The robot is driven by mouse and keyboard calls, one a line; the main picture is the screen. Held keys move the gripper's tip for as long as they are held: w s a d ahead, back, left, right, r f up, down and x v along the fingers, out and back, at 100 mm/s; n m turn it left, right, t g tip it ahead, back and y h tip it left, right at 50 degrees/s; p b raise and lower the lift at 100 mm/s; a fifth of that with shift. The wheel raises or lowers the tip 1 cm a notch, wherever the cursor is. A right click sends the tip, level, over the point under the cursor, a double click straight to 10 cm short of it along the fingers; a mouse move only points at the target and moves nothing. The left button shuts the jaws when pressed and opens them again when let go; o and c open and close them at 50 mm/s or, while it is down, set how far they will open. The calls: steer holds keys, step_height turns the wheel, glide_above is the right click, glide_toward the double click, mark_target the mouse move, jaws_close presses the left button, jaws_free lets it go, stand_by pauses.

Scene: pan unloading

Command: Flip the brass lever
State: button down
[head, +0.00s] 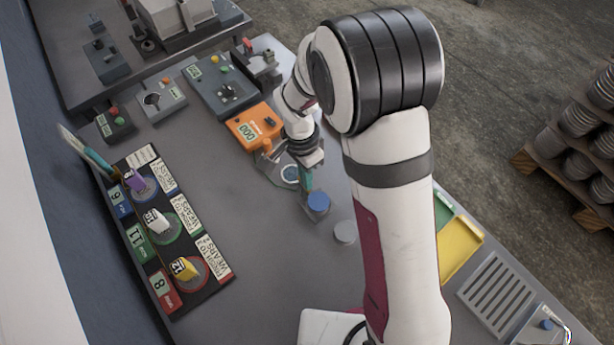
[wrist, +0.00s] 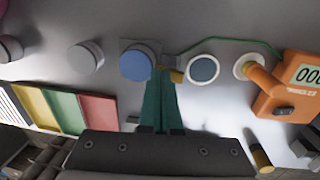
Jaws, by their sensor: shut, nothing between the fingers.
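My gripper (head: 307,188) is shut and empty, with its green fingers together; they also show in the wrist view (wrist: 163,75). The fingertips are beside a blue round knob (wrist: 137,63), which also shows in the head view (head: 319,202). A small brass-coloured piece (wrist: 178,76), which looks like the lever, sticks out just right of the fingertips in the wrist view. The fingers hide part of it, and I cannot tell whether they touch it. In the head view I cannot make the lever out.
A grey round knob (wrist: 86,57) stands left. Coloured trays (wrist: 62,108) lie lower left. A labelled board (head: 165,228) lies left in the head view.

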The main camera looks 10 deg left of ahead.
steer(key=shift+w+a+r, duration=0.15)
steer(key=shift+w+a, duration=0.2)
step_height(320, 180, up, 14)
steer(key=s+d, duration=0.2)
steer(key=shift+s+d, duration=0.2)
steer(key=shift+f, duration=0.2)
